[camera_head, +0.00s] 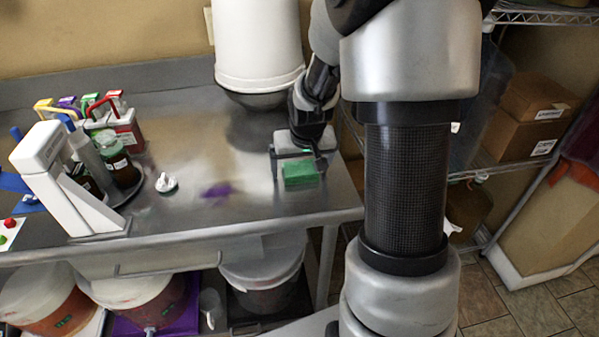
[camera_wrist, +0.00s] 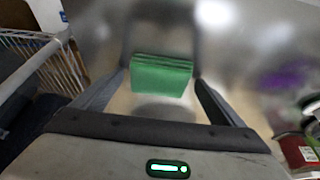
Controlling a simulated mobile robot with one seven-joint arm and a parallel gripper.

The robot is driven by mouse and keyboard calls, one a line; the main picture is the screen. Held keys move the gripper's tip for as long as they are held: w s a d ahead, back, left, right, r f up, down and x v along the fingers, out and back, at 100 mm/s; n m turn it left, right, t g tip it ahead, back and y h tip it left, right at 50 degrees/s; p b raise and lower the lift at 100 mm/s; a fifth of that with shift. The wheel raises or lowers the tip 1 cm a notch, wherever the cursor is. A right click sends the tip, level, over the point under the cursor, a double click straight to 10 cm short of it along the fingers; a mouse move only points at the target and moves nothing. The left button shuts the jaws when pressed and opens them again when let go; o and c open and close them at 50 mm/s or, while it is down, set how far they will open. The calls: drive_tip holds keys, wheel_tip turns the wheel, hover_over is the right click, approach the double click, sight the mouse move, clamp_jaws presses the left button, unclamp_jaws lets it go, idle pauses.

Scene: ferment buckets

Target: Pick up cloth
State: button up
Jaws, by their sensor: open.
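The cloth (camera_head: 301,175) is a green folded block lying near the right front corner of the metal table. In the wrist view the cloth (camera_wrist: 161,74) shows its stacked layers, between the two fingers. My gripper (camera_head: 297,172) points down at the cloth from above, with one finger on either side of it. The fingers are open and spread wider than the cloth, with a visible gap on each side. I cannot tell how far the fingertips are above the table.
A white bucket (camera_head: 258,50) stands behind my gripper. A white device (camera_head: 62,170), a small white part (camera_head: 166,183) and a red container (camera_head: 128,130) stand left. A purple stain (camera_head: 217,190) marks the table. A wire shelf with cardboard boxes (camera_head: 527,118) is at right.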

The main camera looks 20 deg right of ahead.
sight(300, 170)
drive_tip(key=c, duration=1.2)
wheel_tip(300, 170, up, 10)
drive_tip(key=p, duration=0.1)
drive_tip(key=shift+p, duration=0.4)
drive_tip(key=o, duration=0.5)
drive_tip(key=shift+c, duration=1.6)
drive_tip(key=shift+a, duration=0.1)
